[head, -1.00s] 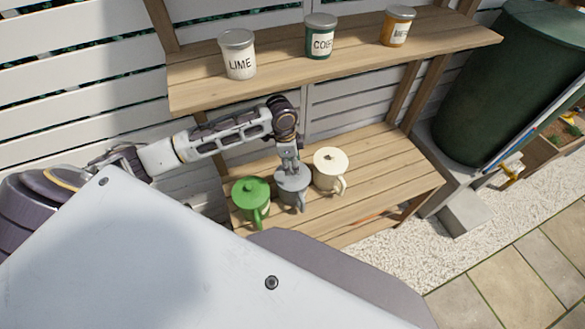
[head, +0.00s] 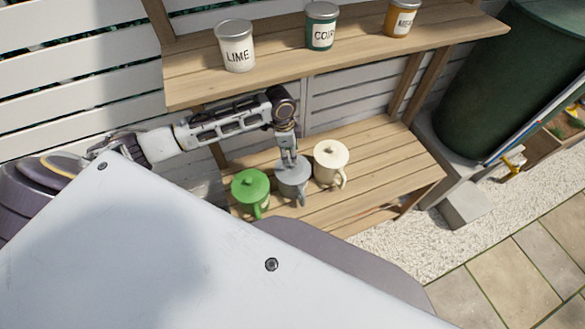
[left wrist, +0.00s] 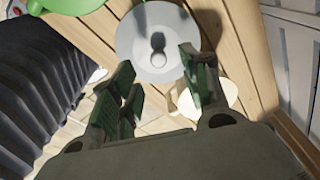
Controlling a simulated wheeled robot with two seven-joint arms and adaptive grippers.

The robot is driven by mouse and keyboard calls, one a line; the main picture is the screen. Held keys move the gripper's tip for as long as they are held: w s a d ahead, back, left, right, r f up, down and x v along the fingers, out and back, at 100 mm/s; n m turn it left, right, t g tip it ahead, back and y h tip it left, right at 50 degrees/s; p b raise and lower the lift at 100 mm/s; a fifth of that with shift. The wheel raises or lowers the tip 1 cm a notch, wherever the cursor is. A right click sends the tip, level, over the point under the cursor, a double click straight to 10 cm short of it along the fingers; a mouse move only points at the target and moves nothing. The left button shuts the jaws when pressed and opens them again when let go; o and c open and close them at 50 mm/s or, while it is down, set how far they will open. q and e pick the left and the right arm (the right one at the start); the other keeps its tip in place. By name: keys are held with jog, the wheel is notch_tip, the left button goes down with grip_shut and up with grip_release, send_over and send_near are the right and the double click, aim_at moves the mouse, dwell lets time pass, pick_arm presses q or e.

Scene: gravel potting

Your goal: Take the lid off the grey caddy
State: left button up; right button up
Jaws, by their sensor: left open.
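The grey caddy (head: 295,187) stands on the lower wooden shelf between a green caddy (head: 250,189) and a cream caddy (head: 331,161). Its grey lid (left wrist: 135,38) with a round dark-looking knob (left wrist: 158,58) is on top, seen from above in the left wrist view. My left gripper (head: 289,163) is just above the lid, pointing down. In the left wrist view its fingers (left wrist: 155,75) are apart, with nothing between them. The gripper covers part of the lid in the head view. My right gripper is not in view.
Tins stand on the upper shelf (head: 290,65): white LIME (head: 236,50), green COIR (head: 321,30) and an orange one (head: 398,18). A dark green barrel (head: 490,80) is at the right. The lower shelf (head: 390,160) is clear right of the cream caddy.

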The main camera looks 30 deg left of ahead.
aim_at(292, 166)
pick_arm(q)
jog(key=shift+f, duration=0.2)
jog(key=shift+d+f, duration=0.2)
jog(key=shift+f, duration=1.1)
jog(key=shift+d+f, duration=0.15)
jog(key=shift+f, duration=1.15)
grip_shut()
